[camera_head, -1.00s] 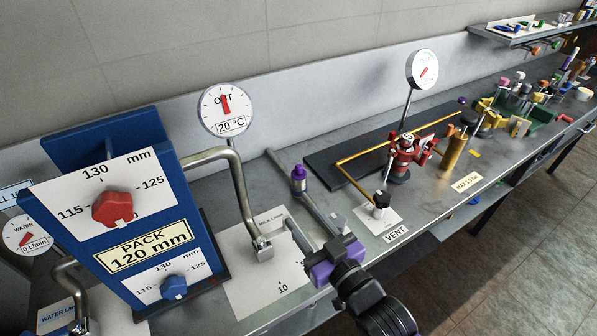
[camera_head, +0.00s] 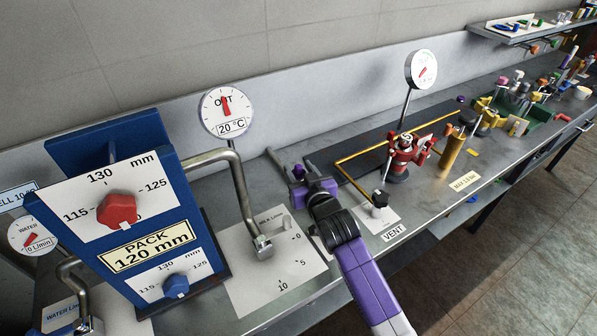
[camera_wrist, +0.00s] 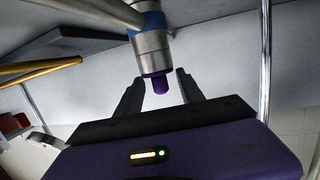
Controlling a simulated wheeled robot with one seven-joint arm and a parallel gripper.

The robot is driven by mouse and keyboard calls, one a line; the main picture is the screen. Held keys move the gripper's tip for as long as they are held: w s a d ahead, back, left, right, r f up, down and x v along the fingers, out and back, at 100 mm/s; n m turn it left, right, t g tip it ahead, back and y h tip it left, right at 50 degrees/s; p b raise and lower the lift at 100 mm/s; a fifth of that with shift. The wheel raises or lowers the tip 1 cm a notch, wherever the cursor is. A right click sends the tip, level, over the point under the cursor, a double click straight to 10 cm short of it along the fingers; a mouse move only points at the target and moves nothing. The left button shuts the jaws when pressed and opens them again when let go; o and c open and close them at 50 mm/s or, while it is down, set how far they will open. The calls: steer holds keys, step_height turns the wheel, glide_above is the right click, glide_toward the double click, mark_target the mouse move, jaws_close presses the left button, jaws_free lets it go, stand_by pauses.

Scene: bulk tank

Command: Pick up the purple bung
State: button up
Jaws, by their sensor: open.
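The purple bung (camera_head: 299,171) is at the end of a grey pipe on the bench in the head view. In the wrist view the purple bung (camera_wrist: 160,84) sticks out of a metal pipe fitting (camera_wrist: 151,50) with a blue ring. My gripper (camera_head: 307,184) is close to it in the head view and partly overlaps the pipe. In the wrist view my gripper (camera_wrist: 160,88) is open, with the bung's end between its two dark fingers and a gap visible on each side. I cannot tell how deep the bung lies between the fingers.
A bent steel pipe (camera_head: 236,185) and the OUT gauge (camera_head: 227,112) stand to the left. A black plate (camera_head: 345,160) with a yellow rod lies behind right. The vent valve (camera_head: 380,200) and red clamp (camera_head: 400,155) are to the right. A blue PACK panel (camera_head: 75,215) is far left.

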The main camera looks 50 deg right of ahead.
steer(key=shift+x, duration=1.9)
jaws_close()
